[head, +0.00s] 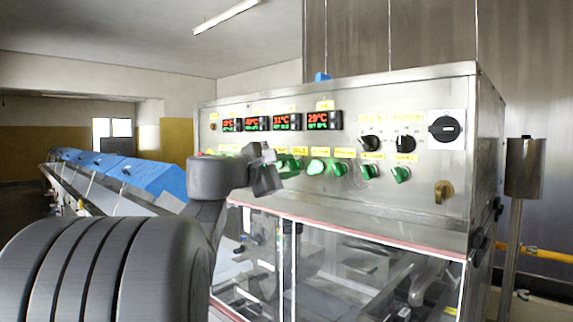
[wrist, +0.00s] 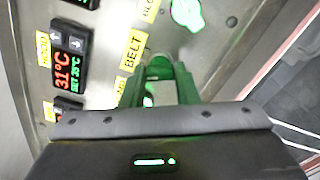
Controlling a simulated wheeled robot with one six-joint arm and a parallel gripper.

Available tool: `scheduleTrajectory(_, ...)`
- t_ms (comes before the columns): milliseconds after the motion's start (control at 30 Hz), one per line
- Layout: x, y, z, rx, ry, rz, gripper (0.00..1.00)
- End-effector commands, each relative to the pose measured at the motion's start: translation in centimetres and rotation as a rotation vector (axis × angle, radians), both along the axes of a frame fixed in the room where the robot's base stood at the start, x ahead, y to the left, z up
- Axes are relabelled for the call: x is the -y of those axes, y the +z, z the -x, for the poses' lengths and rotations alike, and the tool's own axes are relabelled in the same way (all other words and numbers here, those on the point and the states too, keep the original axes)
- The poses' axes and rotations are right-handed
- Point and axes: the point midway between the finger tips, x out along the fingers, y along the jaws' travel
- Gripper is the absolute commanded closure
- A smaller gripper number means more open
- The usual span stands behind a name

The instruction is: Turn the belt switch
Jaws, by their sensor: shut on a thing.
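The BELT label (wrist: 133,52) is yellow and sits on the steel panel in the wrist view. Beside it is the green belt switch (wrist: 158,68), between the fingertips of my gripper (wrist: 160,80) and partly hidden by them. My gripper is shut on this switch. In the head view my gripper (head: 276,166) is at the left part of the row of green switches, in front of the panel. It hides part of that row, and the switch's exact turn angle cannot be told.
More green switches (head: 317,167) continue to the right, with black knobs (head: 370,143) above them. Red temperature displays (head: 287,122) are above the row. A clear-windowed housing (head: 335,265) is below the panel. Blue covers (head: 150,177) line the conveyor at left.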

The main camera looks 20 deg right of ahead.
Motion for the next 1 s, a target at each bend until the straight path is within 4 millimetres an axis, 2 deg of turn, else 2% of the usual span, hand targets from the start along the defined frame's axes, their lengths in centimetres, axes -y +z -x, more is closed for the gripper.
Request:
scheduleTrajectory(667,0.01,-0.17,-0.02,-0.06,0.0,0.022,0.95)
scheduleTrajectory(700,0.01,-0.19,-0.02,-0.06,0.0,0.022,0.67)
scheduleTrajectory(767,0.02,-0.17,-0.02,-0.06,0.0,0.022,0.55)
scheduleTrajectory(800,0.02,-0.16,-0.01,-0.06,0.0,0.022,0.51)
scheduleTrajectory(1000,0.01,-0.09,0.0,-0.058,0.0,0.023,0.51)
